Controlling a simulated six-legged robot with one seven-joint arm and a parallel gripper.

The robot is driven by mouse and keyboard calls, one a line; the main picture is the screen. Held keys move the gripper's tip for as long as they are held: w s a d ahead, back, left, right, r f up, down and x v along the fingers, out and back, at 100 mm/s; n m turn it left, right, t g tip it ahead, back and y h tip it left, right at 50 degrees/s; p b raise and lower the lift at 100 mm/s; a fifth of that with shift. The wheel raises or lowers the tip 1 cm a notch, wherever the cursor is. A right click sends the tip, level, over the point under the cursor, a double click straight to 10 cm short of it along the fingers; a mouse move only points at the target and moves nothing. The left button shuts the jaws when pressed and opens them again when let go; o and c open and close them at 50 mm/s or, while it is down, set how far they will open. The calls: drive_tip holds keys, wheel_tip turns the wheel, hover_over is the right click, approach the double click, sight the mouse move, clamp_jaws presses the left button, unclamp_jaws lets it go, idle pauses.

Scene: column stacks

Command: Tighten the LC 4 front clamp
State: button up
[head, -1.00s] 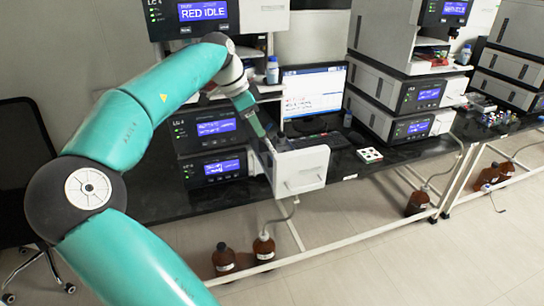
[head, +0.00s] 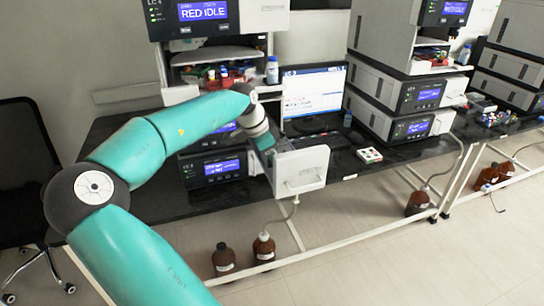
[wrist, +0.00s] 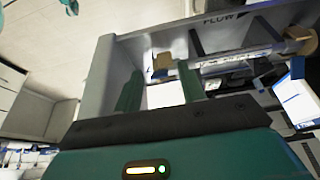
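In the head view my gripper is at the inner side of a white box-like holder (head: 302,172) projecting from the left instrument stack; its fingertips are hidden there. In the wrist view my gripper (wrist: 160,82) has two teal fingers standing apart, with a gap between them. A small tan block (wrist: 163,64), which may be the clamp, shows beyond the fingertips; contact cannot be told. A clear tube (wrist: 235,60) lies across the holder, under a "FLOW" marking, with a tan round end piece (wrist: 300,40) at right. The stack's label is too small to read surely.
The left stack has a lit lower unit (head: 222,168) and a shelf with a blue-capped bottle (head: 272,70). A monitor (head: 314,92) stands behind the holder. A second stack (head: 405,110) is to the right. Brown bottles (head: 264,246) stand on the floor below the bench.

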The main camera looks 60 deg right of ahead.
clamp_jaws()
drive_tip(key=shift+s+d+r, duration=0.1)
drive_tip(key=shift+d+r, duration=0.05)
drive_tip(key=shift+s+d+r+t+y, duration=0.15)
drive_tip(key=shift+s+t+y, duration=0.05)
drive_tip(key=shift+t+y, duration=0.35)
drive_tip(key=shift+s+d+r+t+y, duration=0.15)
drive_tip(key=shift+s+d+t+y, duration=0.15)
drive_tip(key=shift+t+y, duration=0.35)
drive_tip(key=shift+s+d+r+t+y, duration=0.15)
drive_tip(key=shift+s+d+t+y, duration=0.15)
drive_tip(key=shift+t+y, duration=0.3)
drive_tip(key=shift+s+d+t+y, duration=0.3)
drive_tip(key=shift+t+y, duration=0.35)
drive_tip(key=shift+s+d+t+y, duration=0.25)
drive_tip(key=shift+t+y, duration=0.4)
drive_tip(key=shift+f, duration=0.1)
unclamp_jaws()
